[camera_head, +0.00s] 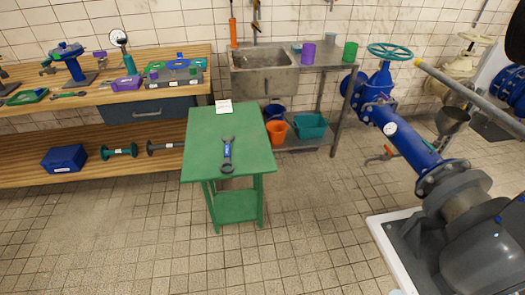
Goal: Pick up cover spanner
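A spanner (227,152) lies on the green table (203,136) in the middle of the view. It has an open dark jaw at the far end, a blue handle with small pale lettering, and a dark ring at the near end. It lies nearly lengthwise, pointing away from me. Nothing covers it. Neither my left nor my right gripper is in view.
A wooden workbench (160,62) with tools is at the left, a sink (262,74) behind. Blue pipework (412,146) and a grey pump stand at the right. The tiled floor in front is clear.

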